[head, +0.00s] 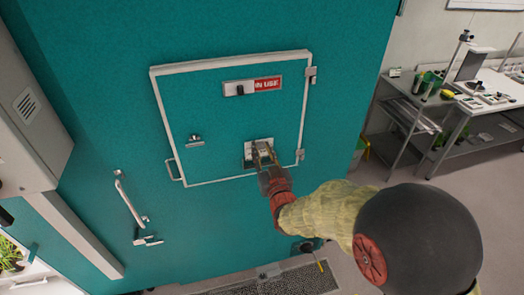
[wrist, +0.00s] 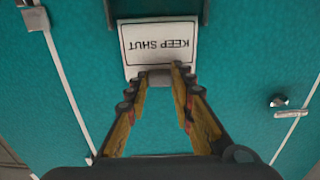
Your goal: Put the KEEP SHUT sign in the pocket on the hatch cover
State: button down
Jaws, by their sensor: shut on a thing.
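The KEEP SHUT sign (wrist: 160,46) is a white card with a dark border and dark lettering, upside down in the wrist view. My gripper (wrist: 159,76) is shut on a grey tab at the sign's near edge; it also shows in the head view (head: 262,148). The pocket (wrist: 206,12) is a dark grey holder on the teal hatch cover (head: 215,118). The sign's far edge lies at the pocket, between its sides. I cannot tell how deep it sits. In the head view my fingers partly hide the sign and pocket.
A slider plate with a black knob and red IN USE label (head: 267,84) is higher on the cover. A bench (head: 490,92) stands far right.

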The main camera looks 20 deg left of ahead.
jog(key=shift+f+b, duration=1.5)
jog(key=shift+b, duration=1.1)
dwell(0.6)
jog(key=c, duration=1.5)
grip_release()
jog(key=shift+o, duration=0.2)
jog(key=shift+s, duration=0.1)
jog(key=b+v, duration=0.2)
jog(key=v, duration=0.5)
jog(key=shift+s+d, duration=0.1)
jog(key=shift+s, duration=0.05)
